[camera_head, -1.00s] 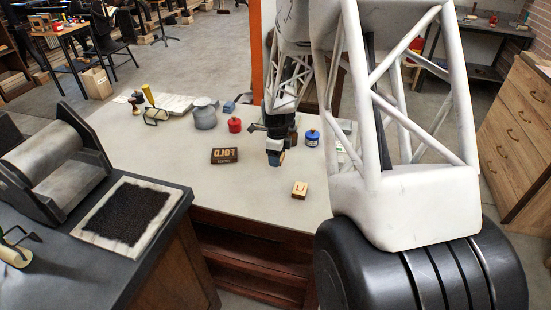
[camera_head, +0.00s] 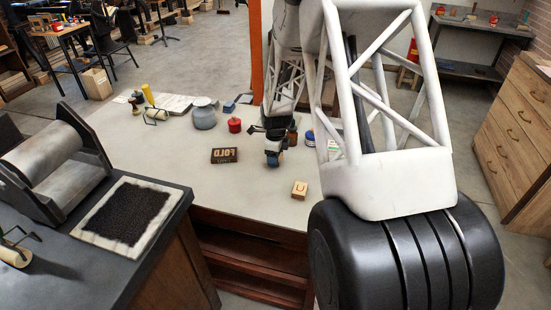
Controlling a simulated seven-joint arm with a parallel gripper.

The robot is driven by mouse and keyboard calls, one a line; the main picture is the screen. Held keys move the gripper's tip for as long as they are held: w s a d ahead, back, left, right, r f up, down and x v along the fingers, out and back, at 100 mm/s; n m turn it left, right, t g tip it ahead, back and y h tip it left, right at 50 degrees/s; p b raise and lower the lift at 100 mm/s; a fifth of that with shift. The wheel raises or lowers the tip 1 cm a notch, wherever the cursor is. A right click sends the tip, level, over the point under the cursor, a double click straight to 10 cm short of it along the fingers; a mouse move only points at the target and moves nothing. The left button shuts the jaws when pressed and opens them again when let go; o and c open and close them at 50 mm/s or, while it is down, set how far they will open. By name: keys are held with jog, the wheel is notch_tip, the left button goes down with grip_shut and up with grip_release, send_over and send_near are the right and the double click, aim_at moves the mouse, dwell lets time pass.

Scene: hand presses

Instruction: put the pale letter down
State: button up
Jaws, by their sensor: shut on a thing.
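My gripper (camera_head: 273,160) is over the pale worktop (camera_head: 225,180), near its middle. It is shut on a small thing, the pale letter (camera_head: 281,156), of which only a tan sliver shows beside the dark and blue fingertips. I cannot tell whether it touches the worktop. A pale wooden block marked U (camera_head: 300,189) lies on the worktop in front of my gripper and to its right, apart from it.
A red jar (camera_head: 235,125) and a grey pot (camera_head: 204,114) stand behind and left. A blue jar (camera_head: 310,138) stands to the right, partly hidden by my arm. The front left of the worktop is clear. A press roller (camera_head: 45,155) and a black inked pad (camera_head: 125,212) are on the dark left counter.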

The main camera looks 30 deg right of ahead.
jog(key=shift+f, duration=0.55)
jog(key=shift+f, duration=0.15)
jog(key=o, duration=0.9)
notch_tip(320, 180, up, 12)
jog(key=shift+r, duration=0.2)
dwell(0.3)
